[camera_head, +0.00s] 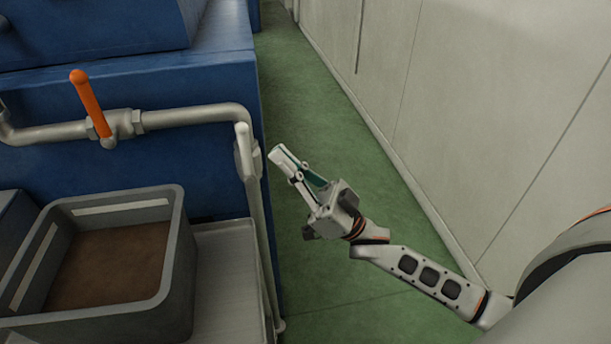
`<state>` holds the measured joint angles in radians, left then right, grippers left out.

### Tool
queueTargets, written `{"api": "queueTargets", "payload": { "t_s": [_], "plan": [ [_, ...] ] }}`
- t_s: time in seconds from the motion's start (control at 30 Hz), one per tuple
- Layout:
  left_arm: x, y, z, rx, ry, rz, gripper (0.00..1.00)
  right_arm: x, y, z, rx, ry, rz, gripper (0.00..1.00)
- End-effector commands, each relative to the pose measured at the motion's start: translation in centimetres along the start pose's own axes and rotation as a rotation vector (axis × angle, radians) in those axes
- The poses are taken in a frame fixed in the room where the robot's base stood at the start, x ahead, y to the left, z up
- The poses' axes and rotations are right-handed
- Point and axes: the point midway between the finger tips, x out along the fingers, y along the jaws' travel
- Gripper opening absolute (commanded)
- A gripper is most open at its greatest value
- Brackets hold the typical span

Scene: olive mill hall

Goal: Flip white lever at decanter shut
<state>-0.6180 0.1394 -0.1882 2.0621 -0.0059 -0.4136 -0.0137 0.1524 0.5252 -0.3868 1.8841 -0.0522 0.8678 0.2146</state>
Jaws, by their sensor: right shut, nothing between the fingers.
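The white lever (244,145) is on the grey pipe at the right corner of the blue decanter (200,72). It stands nearly upright, in line with the pipe that runs down below it. My right gripper (279,156) is shut and empty. Its fingertips are just to the right of the lever, and a small gap shows between them in the picture. How far apart they are in depth I cannot tell. My left gripper is not in view.
An orange lever (88,101) stands up from the horizontal pipe (190,117) at the left. A grey crate (176,250) with brown contents stands below on a metal surface (228,275). Green floor (330,150) lies clear between the machine and the pale wall (480,110).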

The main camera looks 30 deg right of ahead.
Motion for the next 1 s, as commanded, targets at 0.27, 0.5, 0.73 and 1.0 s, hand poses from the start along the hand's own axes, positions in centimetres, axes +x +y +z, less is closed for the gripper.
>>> {"api": "queueTargets", "payload": {
  "t_s": [0.27,0.5,0.73,1.0],
  "plan": [
    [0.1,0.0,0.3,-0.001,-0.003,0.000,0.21,2.2,0.0,2.6,0.002,-0.001,0.001,0.00],
    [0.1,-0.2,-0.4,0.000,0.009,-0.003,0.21,2.6,0.0,2.9,0.002,0.000,0.000,0.00],
    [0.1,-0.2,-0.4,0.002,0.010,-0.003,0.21,2.6,0.0,2.9,0.001,-0.001,0.000,0.00],
    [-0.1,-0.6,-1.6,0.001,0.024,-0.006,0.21,3.5,0.6,3.0,-0.020,-0.040,-0.019,0.00]
  ]
}}
